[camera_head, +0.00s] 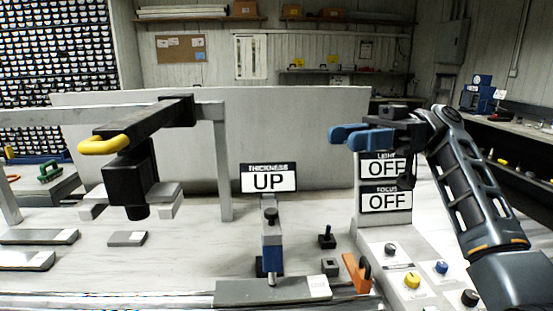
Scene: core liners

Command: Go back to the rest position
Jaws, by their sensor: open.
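My gripper (345,135) shows at the right of the middle, at the end of my dark arm, with its blue fingers pointing left. It is open and I see nothing between the fingers. It is in the air, in front of the upper edge of the panel with the "LIGHT OFF" sign (383,167) and the "FOCUS OFF" sign (386,199). The gripper and arm partly cover the top of the light sign.
A "THICKNESS UP" sign (268,179) stands behind a blue and grey gauge (271,246). A black overhead device with a yellow handle (103,144) is at left. A control panel (398,256) with knobs is at lower right. Grey slabs (40,237) lie at left.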

